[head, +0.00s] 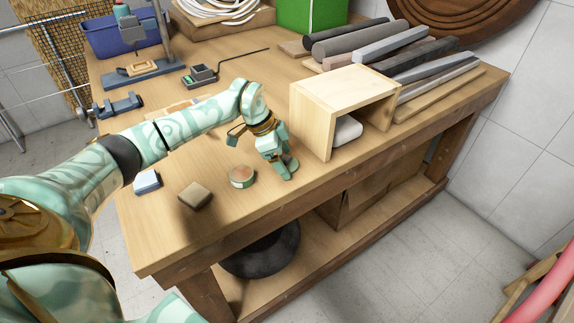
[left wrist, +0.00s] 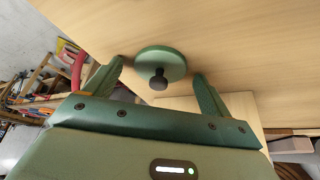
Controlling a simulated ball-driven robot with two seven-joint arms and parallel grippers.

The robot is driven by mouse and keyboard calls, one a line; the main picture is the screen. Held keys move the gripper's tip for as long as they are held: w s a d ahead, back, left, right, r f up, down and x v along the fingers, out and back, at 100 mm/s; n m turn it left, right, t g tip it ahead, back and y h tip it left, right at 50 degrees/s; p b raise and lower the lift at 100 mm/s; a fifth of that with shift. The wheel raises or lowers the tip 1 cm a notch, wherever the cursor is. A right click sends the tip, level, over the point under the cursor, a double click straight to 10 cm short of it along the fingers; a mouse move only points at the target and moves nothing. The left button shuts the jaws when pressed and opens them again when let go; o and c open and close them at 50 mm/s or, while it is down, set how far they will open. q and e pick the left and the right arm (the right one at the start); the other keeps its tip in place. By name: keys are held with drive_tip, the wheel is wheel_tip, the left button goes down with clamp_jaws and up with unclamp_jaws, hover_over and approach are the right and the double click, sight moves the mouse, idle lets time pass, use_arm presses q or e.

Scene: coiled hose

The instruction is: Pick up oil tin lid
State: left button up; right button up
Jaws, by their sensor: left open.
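In the left wrist view, a round green lid (left wrist: 174,62) with a dark knob lies on the wooden table top, knob facing my camera. My left gripper (left wrist: 158,71) is open, with one finger on each side of the lid. Whether the fingers touch it I cannot tell. In the head view my left gripper (head: 284,166) is low over the table, left of the open wooden box, and mostly hides the lid there. A round tin (head: 242,176) with a green side and a reddish-brown top stands just left of the gripper. My right gripper is not in view.
The open wooden box (head: 320,113) stands close to the right, with a pale object (head: 347,131) inside. A brown block (head: 195,196) and a blue-white block (head: 147,182) lie to the left. Several bars lie behind the box. The table's front edge is near.

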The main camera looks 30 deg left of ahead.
use_arm(q)
drive_tip(key=shift+r, duration=0.1)
drive_tip(key=c, duration=1.1)
drive_tip(key=shift+o, duration=0.2)
drive_tip(key=shift+r, duration=0.1)
